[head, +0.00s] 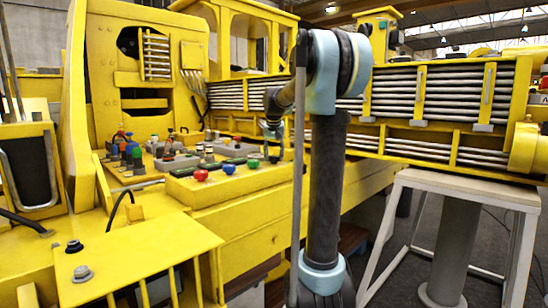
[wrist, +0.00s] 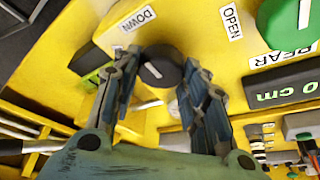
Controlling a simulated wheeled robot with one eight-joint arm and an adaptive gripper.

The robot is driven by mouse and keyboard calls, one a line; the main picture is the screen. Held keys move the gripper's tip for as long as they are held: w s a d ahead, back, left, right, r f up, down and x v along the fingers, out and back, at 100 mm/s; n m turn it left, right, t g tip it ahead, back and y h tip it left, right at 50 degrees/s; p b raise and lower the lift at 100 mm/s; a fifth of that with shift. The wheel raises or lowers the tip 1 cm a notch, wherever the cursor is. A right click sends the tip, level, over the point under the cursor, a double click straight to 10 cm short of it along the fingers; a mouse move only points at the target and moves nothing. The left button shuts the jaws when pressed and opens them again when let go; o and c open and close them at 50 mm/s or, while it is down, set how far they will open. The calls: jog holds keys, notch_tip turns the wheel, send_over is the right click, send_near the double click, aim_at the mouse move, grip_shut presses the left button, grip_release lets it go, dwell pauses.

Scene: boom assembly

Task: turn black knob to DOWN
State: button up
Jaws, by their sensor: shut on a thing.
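The black knob (wrist: 158,66) sits on the yellow panel in the wrist view, with a short white mark on its face that is tilted toward the upper left. The white DOWN label (wrist: 138,18) is just above the knob and a little to its left. My gripper (wrist: 160,78) has one finger on each side of the knob and is shut on it. In the head view my gripper (head: 270,130) reaches down to the back of the control panel; I cannot make out the black knob there.
A green knob (wrist: 288,22), an OPEN label (wrist: 231,20), a REAR label (wrist: 283,55) and a dark display (wrist: 282,92) lie to the right of my gripper. In the head view, red (head: 201,175), blue (head: 229,169) and green knobs stand on the panel's near part.

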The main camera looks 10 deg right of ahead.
jog(key=o, duration=1)
jog(key=shift+o, duration=0.2)
jog(key=v, duration=1.1)
jog(key=shift+r, duration=0.4)
jog(key=s+d+f+n+g, duration=0.1)
jog(key=s+f+n+g, duration=0.1)
jog(key=s+f, duration=3.5)
jog(key=s, duration=0.2)
jog(key=shift+s+y, duration=0.3)
jog(key=shift+y, duration=0.1)
